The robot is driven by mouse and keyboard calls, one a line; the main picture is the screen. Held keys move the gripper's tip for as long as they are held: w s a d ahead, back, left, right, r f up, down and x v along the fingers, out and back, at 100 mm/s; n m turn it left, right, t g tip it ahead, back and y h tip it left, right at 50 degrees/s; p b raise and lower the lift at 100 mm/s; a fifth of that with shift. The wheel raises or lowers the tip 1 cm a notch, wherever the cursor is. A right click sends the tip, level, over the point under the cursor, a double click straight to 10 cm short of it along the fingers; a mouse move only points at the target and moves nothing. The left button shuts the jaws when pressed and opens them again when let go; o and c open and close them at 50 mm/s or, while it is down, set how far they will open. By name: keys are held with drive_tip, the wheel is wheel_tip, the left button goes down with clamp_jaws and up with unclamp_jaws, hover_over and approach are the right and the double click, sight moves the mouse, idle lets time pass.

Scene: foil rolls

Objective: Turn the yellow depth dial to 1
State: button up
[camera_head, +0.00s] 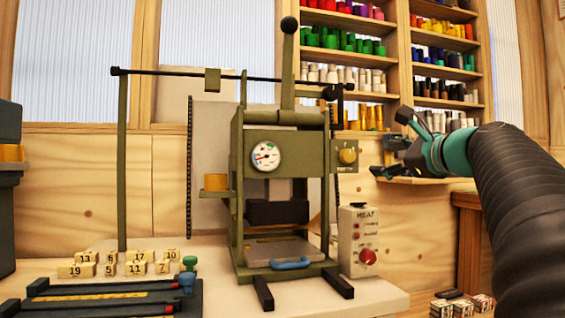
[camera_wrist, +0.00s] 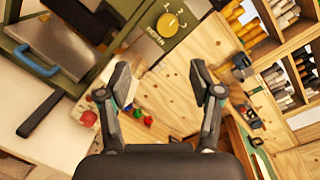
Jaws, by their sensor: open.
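The yellow depth dial (camera_head: 348,155) is on a green plate at the right side of the green press (camera_head: 285,195). In the wrist view the dial (camera_wrist: 168,25) is at the top middle, with small numbers beside it and lettering below it. Which number it points to is too small to tell for sure. My gripper (camera_head: 391,143) is to the right of the dial, apart from it. In the wrist view my gripper (camera_wrist: 168,84) has its two fingers spread wide with nothing between them, and the dial lies beyond the fingertips.
A white heat box (camera_head: 358,240) with a red knob stands below the dial. A round gauge (camera_head: 266,156) is on the press front. Shelves of coloured foil rolls (camera_head: 345,45) are behind. Numbered blocks (camera_head: 137,267) lie at the left. The space between gripper and dial looks clear.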

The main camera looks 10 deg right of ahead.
sight(350, 156)
drive_tip(key=w, duration=0.4)
drive_tip(key=w+a+p, duration=0.1)
drive_tip(key=w, duration=0.4)
drive_tip(key=w+r, duration=0.1)
drive_tip(key=w, duration=0.3)
drive_tip(key=shift+w+a, duration=0.15)
drive_tip(key=shift+w, duration=0.15)
drive_tip(key=shift+p, duration=0.3)
drive_tip(key=c, duration=1.2)
